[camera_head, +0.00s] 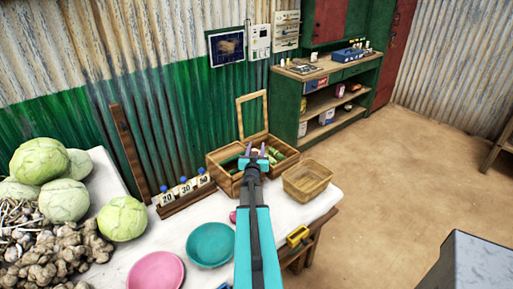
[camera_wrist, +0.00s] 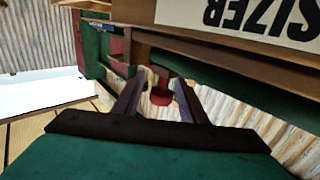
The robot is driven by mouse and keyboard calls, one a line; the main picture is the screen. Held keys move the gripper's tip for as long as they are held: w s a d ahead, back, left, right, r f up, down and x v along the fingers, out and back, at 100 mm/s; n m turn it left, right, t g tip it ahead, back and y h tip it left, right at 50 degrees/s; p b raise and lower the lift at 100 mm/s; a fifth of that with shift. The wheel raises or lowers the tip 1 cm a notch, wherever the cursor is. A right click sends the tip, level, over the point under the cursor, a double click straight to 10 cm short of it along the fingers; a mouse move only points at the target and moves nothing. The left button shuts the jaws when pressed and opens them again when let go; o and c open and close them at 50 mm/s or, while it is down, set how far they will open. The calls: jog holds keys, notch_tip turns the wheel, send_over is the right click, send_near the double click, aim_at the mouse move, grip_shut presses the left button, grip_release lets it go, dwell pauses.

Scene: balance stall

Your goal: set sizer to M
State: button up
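A white label reading SIZER (camera_wrist: 240,15) appears upside down at the top of the wrist view, on a wooden body. My gripper (camera_wrist: 160,82) has its two dark fingers apart, with a red knob-like piece (camera_wrist: 162,97) showing between them. I cannot tell whether the fingers touch it. In the head view my gripper (camera_head: 256,152) is over or in front of an open wooden box (camera_head: 222,175) with a raised frame lid (camera_head: 253,115) and green things inside. I cannot tell whether this box bears the SIZER label. No M mark is legible.
The white table (camera_head: 205,215) also carries cabbages (camera_head: 123,218), ginger (camera_head: 65,255), a pink plate (camera_head: 156,271), a teal plate (camera_head: 210,244), a numbered rack (camera_head: 187,196) and a wooden tray (camera_head: 307,179). Green shelves (camera_head: 330,95) stand behind.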

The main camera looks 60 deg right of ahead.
grip_shut()
dwell(0.3)
jog(key=shift+w+d, duration=0.35)
jog(key=shift+w, duration=0.55)
grip_release()
jog(key=shift+s, duration=0.1)
jog(key=shift+a, duration=0.2)
